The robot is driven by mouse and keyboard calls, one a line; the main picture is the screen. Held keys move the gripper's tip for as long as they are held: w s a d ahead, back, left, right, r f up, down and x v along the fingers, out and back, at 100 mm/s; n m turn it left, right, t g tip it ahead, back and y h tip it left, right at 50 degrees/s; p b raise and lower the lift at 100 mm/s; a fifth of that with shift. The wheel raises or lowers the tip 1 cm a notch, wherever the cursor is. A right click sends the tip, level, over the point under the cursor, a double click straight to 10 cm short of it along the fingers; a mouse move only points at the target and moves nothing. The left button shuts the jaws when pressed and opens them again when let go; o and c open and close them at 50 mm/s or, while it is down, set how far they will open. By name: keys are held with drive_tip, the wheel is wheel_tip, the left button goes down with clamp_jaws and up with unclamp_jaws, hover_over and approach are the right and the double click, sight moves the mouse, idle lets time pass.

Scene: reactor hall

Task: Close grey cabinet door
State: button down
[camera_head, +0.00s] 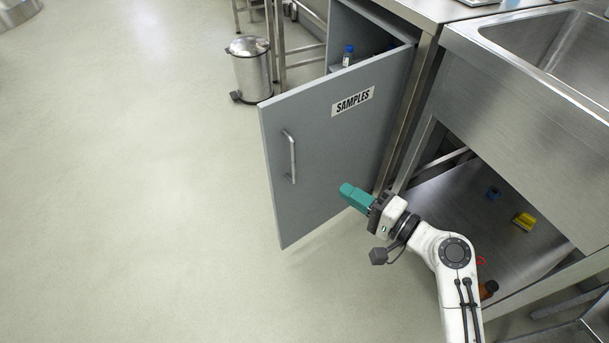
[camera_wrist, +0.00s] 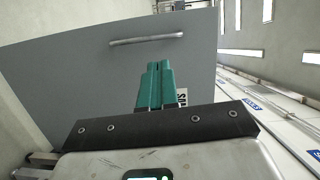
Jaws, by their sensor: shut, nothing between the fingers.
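The grey cabinet door (camera_head: 337,139) stands wide open, swung out from the cabinet. It bears a white "SAMPLES" label (camera_head: 353,101) and a vertical metal bar handle (camera_head: 290,157) near its free left edge. My gripper (camera_head: 347,190) is shut and empty, its teal fingers in front of the lower middle of the door, to the right of the handle. In the wrist view, the shut fingers (camera_wrist: 156,72) point toward the door face (camera_wrist: 75,85), with the handle (camera_wrist: 146,40) beyond them. I cannot tell whether the fingertips touch the door.
The open cabinet (camera_head: 376,25) holds a blue-capped bottle (camera_head: 348,56). A steel pedal bin (camera_head: 251,68) stands left of it. A steel sink (camera_head: 545,50) is at right, with a shelf (camera_head: 460,205) below holding a yellow item (camera_head: 524,221). The floor at left is clear.

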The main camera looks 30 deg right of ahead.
drive_tip(key=d+b+x, duration=0.1)
drive_tip(key=x, duration=1.3)
drive_tip(key=shift+w+r+m+t, duration=0.25)
drive_tip(key=shift+m+t, duration=0.15)
drive_tip(key=shift+w, duration=0.1)
